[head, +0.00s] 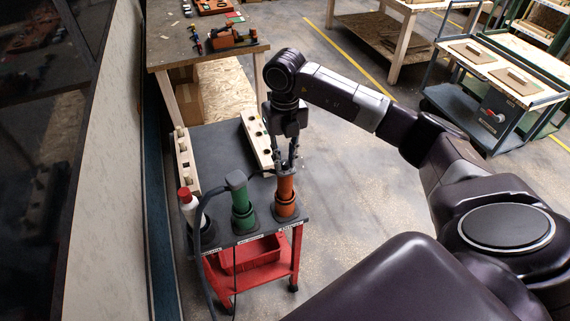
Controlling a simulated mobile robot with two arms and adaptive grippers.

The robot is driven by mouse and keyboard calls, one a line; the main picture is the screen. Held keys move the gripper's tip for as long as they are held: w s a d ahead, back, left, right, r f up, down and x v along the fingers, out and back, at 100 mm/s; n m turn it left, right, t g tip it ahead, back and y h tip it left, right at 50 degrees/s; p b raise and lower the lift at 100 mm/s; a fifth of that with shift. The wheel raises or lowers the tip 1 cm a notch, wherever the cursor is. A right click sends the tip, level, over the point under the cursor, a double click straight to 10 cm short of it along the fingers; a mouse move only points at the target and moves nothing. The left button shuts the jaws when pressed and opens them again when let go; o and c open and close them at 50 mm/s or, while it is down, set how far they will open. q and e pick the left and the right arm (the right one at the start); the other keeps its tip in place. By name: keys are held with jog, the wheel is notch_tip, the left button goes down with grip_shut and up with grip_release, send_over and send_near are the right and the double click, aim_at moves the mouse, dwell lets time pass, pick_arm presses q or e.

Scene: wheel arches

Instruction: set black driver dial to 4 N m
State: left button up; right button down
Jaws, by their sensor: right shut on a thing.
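Three holders stand in a row at the near edge of a cart. An orange driver (285,188) stands upright in the right one, and a green driver (241,205) stands in the middle one. In the left one there is a black piece (207,232) beside a white bottle-like thing with a red top (189,207); I cannot tell clearly whether it is the black driver. My right gripper (286,168) points down and is shut on the top of the orange driver. Dial marks are too small to read. My left gripper is not in view.
The cart (215,152) has wooden blocks with holes (258,138) on its top and a red tray (247,255) below. Dark cables run by the drivers. A workbench (185,45) stands behind. A wall borders the left. Open floor lies to the right.

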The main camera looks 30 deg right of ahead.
aim_at(285, 162)
jog(key=n+b, duration=0.4)
jog(key=n, duration=0.2)
jog(key=shift+w+f+b, duration=0.1)
jog(key=shift+b, duration=0.2)
jog(key=n+b, duration=0.2)
jog(key=n, duration=0.1)
jog(key=shift+n, duration=0.4)
jog(key=shift+n+b, duration=0.6)
jog(key=shift+n, duration=0.9)
jog(key=shift+r, duration=0.2)
jog(key=c, duration=1.7)
grip_release()
jog(key=shift+c, duration=0.2)
notch_tip(285, 162, up, 12)
jog(key=shift+f, duration=0.1)
